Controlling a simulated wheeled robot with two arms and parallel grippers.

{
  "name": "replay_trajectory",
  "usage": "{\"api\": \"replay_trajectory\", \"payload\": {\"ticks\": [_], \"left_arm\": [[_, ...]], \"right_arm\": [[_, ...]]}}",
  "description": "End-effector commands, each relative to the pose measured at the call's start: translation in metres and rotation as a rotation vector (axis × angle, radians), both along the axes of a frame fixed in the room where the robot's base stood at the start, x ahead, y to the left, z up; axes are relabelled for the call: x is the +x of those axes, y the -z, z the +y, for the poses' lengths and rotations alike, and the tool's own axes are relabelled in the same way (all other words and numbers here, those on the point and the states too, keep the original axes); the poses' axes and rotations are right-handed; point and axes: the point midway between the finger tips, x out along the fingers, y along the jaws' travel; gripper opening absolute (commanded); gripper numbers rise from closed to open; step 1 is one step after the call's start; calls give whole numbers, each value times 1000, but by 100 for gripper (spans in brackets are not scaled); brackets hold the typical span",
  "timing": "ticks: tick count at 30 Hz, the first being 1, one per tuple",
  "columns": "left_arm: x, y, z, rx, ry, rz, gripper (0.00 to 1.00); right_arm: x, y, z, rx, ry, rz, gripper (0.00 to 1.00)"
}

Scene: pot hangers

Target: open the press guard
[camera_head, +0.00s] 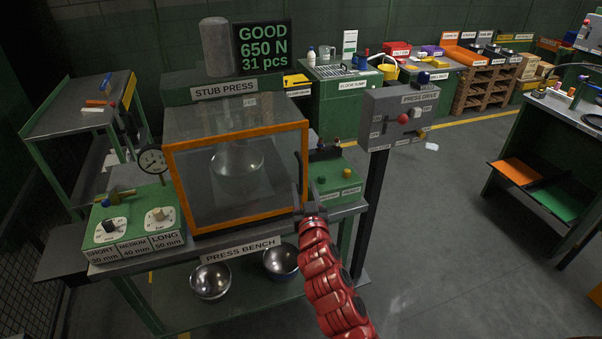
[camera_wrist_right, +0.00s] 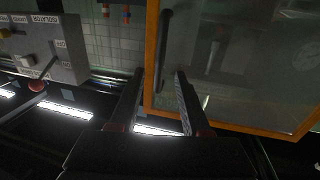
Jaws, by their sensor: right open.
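The press guard (camera_head: 238,229) is a clear panel in an orange frame on the front of the stub press, and it looks closed. Its dark upright handle (camera_head: 298,172) is at the frame's right edge. In the right wrist view the guard's orange edge (camera_wrist_right: 151,60) and handle (camera_wrist_right: 165,45) are close ahead. My right gripper (camera_head: 299,196) is open at the lower end of the handle. In the wrist view the handle appears between the two fingertips (camera_wrist_right: 160,76); I cannot tell whether they touch it. My left gripper is out of view.
A press drive box (camera_head: 402,118) on a post stands right of the press. A green control box (camera_head: 335,180) sits beside the guard. A green stroke selector box (camera_head: 133,226) is at left. Bowls (camera_head: 211,281) lie on the shelf below.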

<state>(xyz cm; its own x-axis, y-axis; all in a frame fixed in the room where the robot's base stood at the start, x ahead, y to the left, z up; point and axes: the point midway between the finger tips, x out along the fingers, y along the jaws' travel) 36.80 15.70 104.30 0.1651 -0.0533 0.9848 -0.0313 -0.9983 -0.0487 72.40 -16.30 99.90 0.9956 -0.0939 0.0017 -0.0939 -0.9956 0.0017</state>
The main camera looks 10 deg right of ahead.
Motion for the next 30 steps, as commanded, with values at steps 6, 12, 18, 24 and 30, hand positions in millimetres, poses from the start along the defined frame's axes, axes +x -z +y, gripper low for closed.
{"api": "replay_trajectory", "payload": {"ticks": [6, 12, 18, 24, 30], "left_arm": [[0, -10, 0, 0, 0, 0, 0], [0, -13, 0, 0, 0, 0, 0], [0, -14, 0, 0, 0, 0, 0], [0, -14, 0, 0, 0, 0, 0], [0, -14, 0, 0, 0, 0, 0]], "right_arm": [[36, -1, -4, -1, 1, 3, 47], [55, -1, -5, 1, 1, 1, 47], [61, 1, -6, -1, 0, 2, 47], [61, 1, -6, -1, 0, 2, 47], [61, 1, -6, 0, 0, 2, 17]]}}
